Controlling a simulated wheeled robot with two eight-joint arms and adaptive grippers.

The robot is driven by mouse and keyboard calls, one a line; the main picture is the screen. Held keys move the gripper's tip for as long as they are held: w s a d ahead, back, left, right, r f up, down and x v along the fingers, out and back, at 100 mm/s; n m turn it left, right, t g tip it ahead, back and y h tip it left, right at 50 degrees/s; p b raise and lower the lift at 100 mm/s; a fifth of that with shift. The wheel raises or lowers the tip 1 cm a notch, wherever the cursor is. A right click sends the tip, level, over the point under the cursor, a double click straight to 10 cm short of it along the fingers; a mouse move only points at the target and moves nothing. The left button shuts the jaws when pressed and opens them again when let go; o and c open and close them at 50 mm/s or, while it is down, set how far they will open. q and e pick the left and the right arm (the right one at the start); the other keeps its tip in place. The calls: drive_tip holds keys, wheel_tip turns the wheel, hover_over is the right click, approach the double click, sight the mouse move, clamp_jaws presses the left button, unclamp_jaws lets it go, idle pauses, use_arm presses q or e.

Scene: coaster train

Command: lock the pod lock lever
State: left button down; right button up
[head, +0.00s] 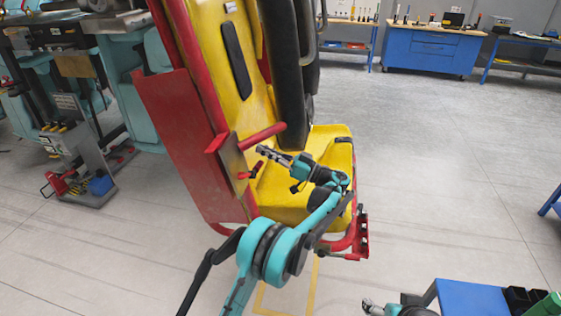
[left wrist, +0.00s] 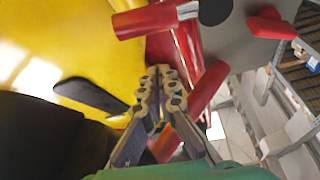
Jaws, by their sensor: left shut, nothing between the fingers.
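The yellow and red ride pod (head: 262,80) stands upright in the head view, with a plate (head: 233,160) on its red side frame. In the left wrist view, the grey plate (left wrist: 240,42) carries a lever with a red grip (left wrist: 146,21), a short silver shaft and a dark round hub. A small red piece (head: 243,176) shows by the plate in the head view; I cannot tell which part it is. My left gripper (head: 263,151) is shut and empty, over the seat near the plate and apart from the grip. My right gripper (head: 368,306) shows only partly at the bottom edge.
A red bar (head: 262,137) juts over the seat close to my left fingers. Dark padded restraints (head: 285,65) hang above. A blue table (head: 470,298) stands at bottom right.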

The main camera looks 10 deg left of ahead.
sight(258, 168)
use_arm(q)
drive_tip(key=f, duration=0.2)
drive_tip(key=f+b, duration=0.1)
drive_tip(key=f, duration=0.1)
drive_tip(key=shift+s+d, duration=0.1)
drive_tip(key=shift+s, duration=0.25)
drive_tip(key=shift+m, duration=0.3)
